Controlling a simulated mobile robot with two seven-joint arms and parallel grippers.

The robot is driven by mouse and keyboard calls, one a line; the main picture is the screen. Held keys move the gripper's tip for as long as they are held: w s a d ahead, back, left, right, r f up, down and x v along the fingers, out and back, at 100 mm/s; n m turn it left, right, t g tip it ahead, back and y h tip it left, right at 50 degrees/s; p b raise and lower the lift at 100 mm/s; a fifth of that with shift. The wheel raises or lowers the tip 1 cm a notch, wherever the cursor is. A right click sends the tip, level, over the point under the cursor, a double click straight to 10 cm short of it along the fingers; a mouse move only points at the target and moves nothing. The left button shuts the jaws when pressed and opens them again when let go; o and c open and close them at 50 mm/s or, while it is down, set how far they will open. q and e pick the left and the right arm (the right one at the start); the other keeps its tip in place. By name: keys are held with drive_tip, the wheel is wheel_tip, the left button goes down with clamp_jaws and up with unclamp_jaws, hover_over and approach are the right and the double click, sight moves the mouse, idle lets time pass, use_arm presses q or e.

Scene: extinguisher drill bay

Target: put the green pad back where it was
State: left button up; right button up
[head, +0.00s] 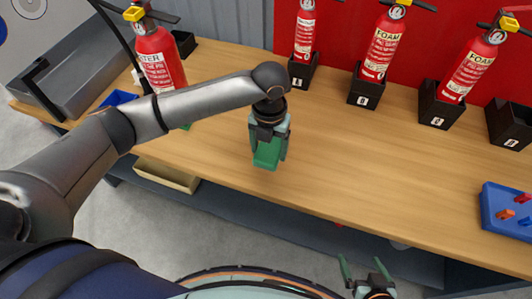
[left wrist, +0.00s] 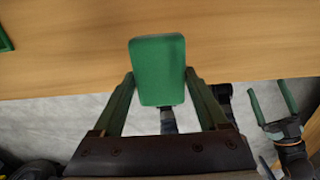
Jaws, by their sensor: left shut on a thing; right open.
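The green pad (head: 266,156) is held between the fingers of my left gripper (head: 269,142), which is shut on it. In the head view it shows over the wooden bench top. In the left wrist view the pad (left wrist: 157,70) is a rounded green block that overlaps the bench's front edge; its height above the wood is hard to tell. My right gripper (head: 365,275) is open and empty, in front of the bench; it also shows in the left wrist view (left wrist: 275,108). A green-edged item (left wrist: 5,40) shows at the left of the wrist view, mostly cut off.
The wooden bench (head: 350,165) is clear in the middle. Red extinguishers (head: 382,48) stand in black holders (head: 365,90) along the red back wall. Another extinguisher (head: 160,58) stands at left, near a grey tray (head: 85,75). A blue tray (head: 490,212) with small parts lies at right.

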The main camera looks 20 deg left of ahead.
sight(267, 148)
use_arm(q)
drive_tip(key=w+f, duration=0.1)
drive_tip(key=w+a+f, duration=0.1)
drive_tip(key=f, duration=0.1)
drive_tip(key=shift+w+a+f, duration=0.1)
drive_tip(key=shift+w+a+f+b, duration=0.15)
drive_tip(key=shift+f+b, duration=0.2)
drive_tip(key=shift+f, duration=1.3)
drive_tip(key=shift+f, duration=0.1)
drive_tip(key=o, duration=1.2)
wheel_tip(267, 148, up, 12)
drive_tip(key=shift+r+p, duration=0.15)
drive_tip(key=shift+p, duration=0.4)
